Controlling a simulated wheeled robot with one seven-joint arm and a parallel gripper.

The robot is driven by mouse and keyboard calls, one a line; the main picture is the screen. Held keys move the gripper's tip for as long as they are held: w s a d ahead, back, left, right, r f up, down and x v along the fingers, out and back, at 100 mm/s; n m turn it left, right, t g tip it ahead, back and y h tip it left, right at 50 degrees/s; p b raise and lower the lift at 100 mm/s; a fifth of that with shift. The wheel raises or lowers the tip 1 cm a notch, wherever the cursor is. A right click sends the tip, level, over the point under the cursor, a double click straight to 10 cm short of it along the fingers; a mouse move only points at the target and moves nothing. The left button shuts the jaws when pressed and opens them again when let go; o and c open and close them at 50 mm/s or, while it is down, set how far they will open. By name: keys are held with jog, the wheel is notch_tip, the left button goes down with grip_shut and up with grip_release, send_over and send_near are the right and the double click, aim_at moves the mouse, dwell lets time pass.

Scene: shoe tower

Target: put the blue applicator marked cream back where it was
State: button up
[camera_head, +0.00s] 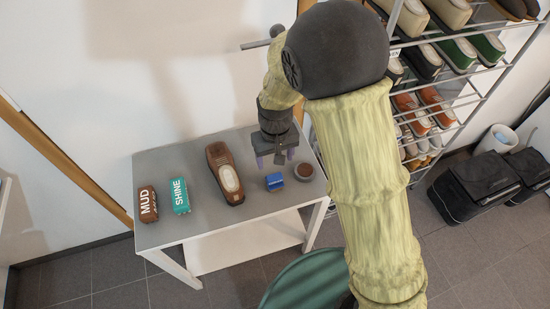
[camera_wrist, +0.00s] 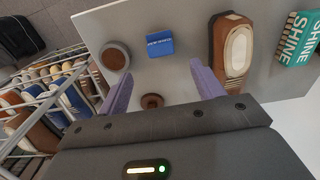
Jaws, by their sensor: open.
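The blue applicator (camera_head: 274,181) sits on the grey table, between the brown shoe and the round tin. In the wrist view it is a blue block (camera_wrist: 159,43) with pale lettering too small to read. My gripper (camera_head: 274,159) is open and empty, above the table behind the applicator in the head view. In the wrist view its two purple fingers (camera_wrist: 162,82) are spread apart, with the applicator beyond the tips and not between them. A round grey tin with brown contents (camera_head: 304,172) stands just right of the applicator.
A small brown round thing (camera_wrist: 152,101) lies near my fingers. A shoe rack (camera_head: 465,88) stands right; the table front is clear.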

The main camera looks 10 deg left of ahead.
jog(key=shift+d, duration=0.1)
dwell(0.5)
jog(key=s+d+r+m, duration=0.2)
jog(key=d+r, duration=0.1)
jog(key=d, duration=0.5)
jog(key=s+d+r+m+t, duration=0.1)
jog(key=s+d+r+m, duration=0.1)
jog(key=d, duration=0.7)
jog(key=s+d+r+m+t, duration=0.1)
jog(key=s+d+r+m, duration=0.1)
jog(key=d, duration=0.6)
notch_tip(320, 180, up, 2)
jog(key=shift+s+d+r, duration=0.1)
jog(key=shift+s+d, duration=0.05)
jog(key=shift+s, duration=0.3)
